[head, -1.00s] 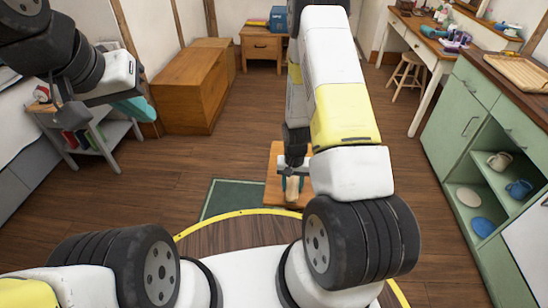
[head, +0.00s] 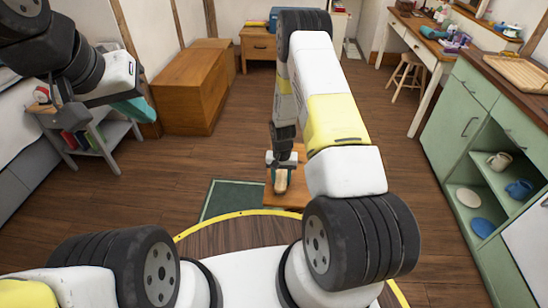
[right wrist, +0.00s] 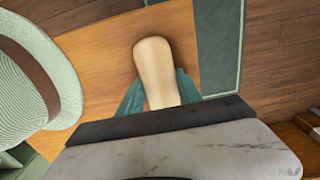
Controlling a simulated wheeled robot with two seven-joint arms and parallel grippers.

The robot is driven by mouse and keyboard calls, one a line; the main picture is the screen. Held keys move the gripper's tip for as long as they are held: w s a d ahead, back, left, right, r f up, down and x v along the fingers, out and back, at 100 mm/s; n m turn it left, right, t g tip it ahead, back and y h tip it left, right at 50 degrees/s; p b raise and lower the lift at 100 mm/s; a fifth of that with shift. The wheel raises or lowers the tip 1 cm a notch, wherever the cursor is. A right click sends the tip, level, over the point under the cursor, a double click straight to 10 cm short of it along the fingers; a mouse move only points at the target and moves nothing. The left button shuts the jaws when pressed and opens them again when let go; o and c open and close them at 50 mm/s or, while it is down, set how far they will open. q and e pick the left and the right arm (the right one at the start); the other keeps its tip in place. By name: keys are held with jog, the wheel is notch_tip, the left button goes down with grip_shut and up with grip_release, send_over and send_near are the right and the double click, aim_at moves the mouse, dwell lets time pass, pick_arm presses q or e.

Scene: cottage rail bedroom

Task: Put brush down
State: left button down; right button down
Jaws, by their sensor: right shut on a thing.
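The brush (right wrist: 154,62) shows as a pale, rounded wooden piece in the right wrist view, between the teal fingers of my right gripper (right wrist: 160,95). My right gripper is shut on it. In the head view the brush (head: 281,181) is small, over a low wooden surface (head: 272,201); I cannot tell whether it touches it. Its bristles are not visible. My left gripper (head: 135,109) is raised at the left of the head view, its teal fingers seen from the side, away from the brush; its opening cannot be made out.
A pale green hat with a brown band (right wrist: 30,70) lies beside the brush in the right wrist view. A dark green mat (head: 232,200) is on the floor left of the low wooden surface. A green cabinet (head: 455,125) stands right, a wooden chest (head: 188,100) back left.

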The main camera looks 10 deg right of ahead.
jog(key=shift+f, duration=0.1)
jog(key=c, duration=0.8)
grip_release()
